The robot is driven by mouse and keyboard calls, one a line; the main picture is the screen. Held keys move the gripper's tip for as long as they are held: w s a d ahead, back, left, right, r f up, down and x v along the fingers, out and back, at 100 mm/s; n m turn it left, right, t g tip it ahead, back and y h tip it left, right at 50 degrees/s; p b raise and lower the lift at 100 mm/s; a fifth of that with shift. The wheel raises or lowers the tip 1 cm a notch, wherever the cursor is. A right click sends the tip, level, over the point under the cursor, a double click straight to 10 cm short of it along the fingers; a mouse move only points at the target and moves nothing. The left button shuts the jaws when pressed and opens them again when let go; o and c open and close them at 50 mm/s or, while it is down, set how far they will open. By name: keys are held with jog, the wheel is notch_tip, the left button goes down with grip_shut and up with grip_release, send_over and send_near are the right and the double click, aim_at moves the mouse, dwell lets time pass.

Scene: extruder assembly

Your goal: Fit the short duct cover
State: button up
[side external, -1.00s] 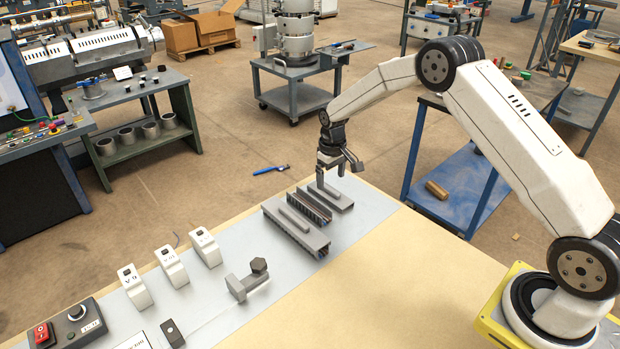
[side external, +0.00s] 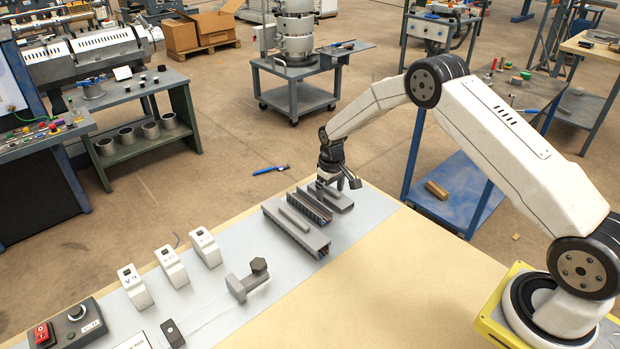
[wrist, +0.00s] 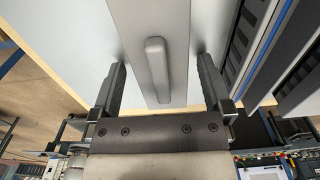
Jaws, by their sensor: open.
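The short duct cover (side external: 341,204) is a flat grey plate lying near the far edge of the mat. In the wrist view the cover (wrist: 176,18) has a raised grip bar (wrist: 154,62) along its middle. My gripper (wrist: 161,66) is open over it, one finger on each side of the bar with a gap on both sides. In the side view my gripper (side external: 334,186) is low over the cover and hides part of it. Beside it is an uncovered slotted duct (side external: 309,207); in the wrist view the duct (wrist: 243,43) lies right of the cover, with a blue wire inside.
A longer duct with a grey cover (side external: 291,226) stands beside the open duct. A grey bracket with a hexagonal head (side external: 247,281), several white modules (side external: 171,266) and a switch box (side external: 76,322) stand along the mat. The tan tabletop (side external: 370,280) in front is clear.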

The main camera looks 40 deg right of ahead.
aim_at(330, 188)
jog(key=c, duration=1.2)
jog(key=shift+o, duration=0.2)
jog(key=shift+r, duration=0.2)
jog(key=shift+r, duration=1.45)
jog(key=s+a+r, duration=0.2)
jog(key=s+r, duration=0.7)
jog(key=s, duration=0.5)
jog(key=shift+r, duration=0.35)
